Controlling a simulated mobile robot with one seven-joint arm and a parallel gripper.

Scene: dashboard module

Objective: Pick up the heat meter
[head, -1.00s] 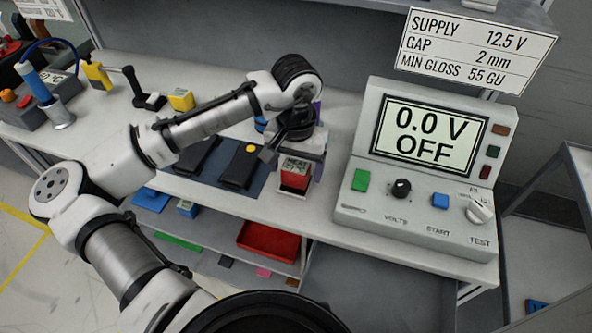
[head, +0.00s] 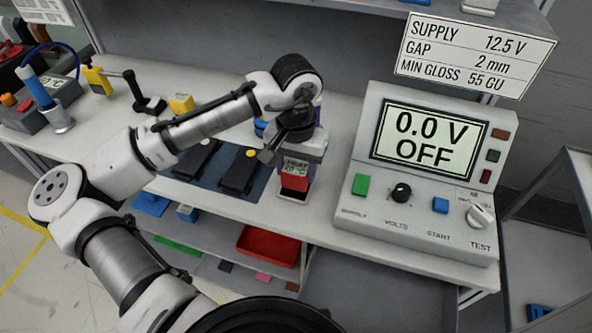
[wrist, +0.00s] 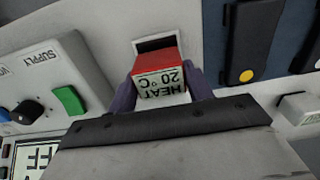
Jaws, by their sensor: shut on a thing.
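The heat meter (head: 294,180) is a small red block with a pale display reading "HEAT" and "20 °C". In the wrist view the heat meter (wrist: 160,82) sits between the two purple fingers. My gripper (wrist: 163,92) is shut on it, one finger at each side. In the head view my gripper (head: 297,165) points down over the front edge of the bench, left of the test unit. A dark, pale-rimmed opening (wrist: 154,45) shows just beyond the meter in the wrist view. I cannot tell whether the meter's lower end is clear of it.
The test unit (head: 420,215) with the "0.0 V OFF" screen stands close on the right. Two dark modules (head: 240,170) lie on a blue mat to the left. A red tray (head: 268,243) sits on the shelf below. A shelf edge runs above the bench.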

